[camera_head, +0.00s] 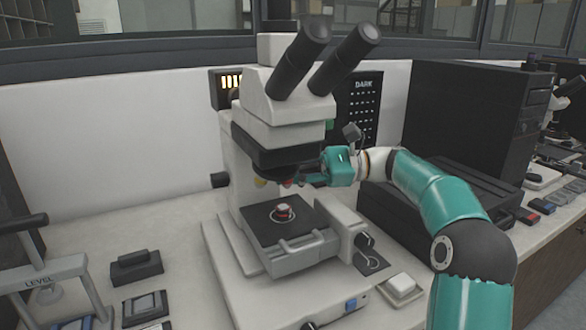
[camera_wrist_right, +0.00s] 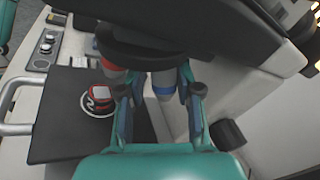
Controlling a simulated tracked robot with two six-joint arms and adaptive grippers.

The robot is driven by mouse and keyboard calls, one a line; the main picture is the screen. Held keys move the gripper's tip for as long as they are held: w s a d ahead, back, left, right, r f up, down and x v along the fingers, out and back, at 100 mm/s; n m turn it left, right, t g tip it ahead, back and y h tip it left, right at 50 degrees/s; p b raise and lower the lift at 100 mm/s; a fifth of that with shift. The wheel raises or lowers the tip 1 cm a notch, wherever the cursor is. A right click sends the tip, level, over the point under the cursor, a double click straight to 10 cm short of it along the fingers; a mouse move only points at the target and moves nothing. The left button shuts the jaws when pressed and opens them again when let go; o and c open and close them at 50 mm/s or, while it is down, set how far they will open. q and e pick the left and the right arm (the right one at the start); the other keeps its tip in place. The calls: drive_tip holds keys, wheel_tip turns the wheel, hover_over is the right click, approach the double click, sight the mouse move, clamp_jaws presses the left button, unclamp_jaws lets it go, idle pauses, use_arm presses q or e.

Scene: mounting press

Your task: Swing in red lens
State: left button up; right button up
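The microscope (camera_head: 275,110) stands on the bench with its lens turret above a dark stage (camera_head: 268,238). The red lens (camera_head: 287,183) hangs under the turret, with a yellow lens (camera_head: 259,182) to its left. In the right wrist view the red lens (camera_wrist_right: 113,72) is left of my fingers, and a blue-banded lens (camera_wrist_right: 163,88) shows between them. My right gripper (camera_head: 312,180) is at the turret's right side; its fingers (camera_wrist_right: 161,95) stand apart. Whether they touch a lens is unclear. My left gripper is not in view.
A red and white sample (camera_head: 283,211) sits on the stage below the lenses. A large black case (camera_head: 465,115) stands to the right. A frame marked LEVEL (camera_head: 45,282) and small dark blocks are at the left. The bench between them and the microscope is partly clear.

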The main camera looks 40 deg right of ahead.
drive_tip(key=shift+c, duration=0.3)
clamp_jaws()
drive_tip(key=m+t+b, duration=0.1)
drive_tip(key=f+m+t+h+b, duration=0.1)
drive_tip(key=b, duration=0.1)
drive_tip(key=shift+s+t+h, duration=0.3)
drive_tip(key=shift+s, duration=0.05)
drive_tip(key=shift+s+a+r+m+t+h+b, duration=0.1)
drive_tip(key=shift+m+t+h+b, duration=0.5)
drive_tip(key=shift+m+t+h, duration=0.2)
drive_tip(key=shift+c, duration=0.2)
unclamp_jaws()
drive_tip(key=shift+o, duration=0.5)
drive_tip(key=shift+s+r, duration=0.1)
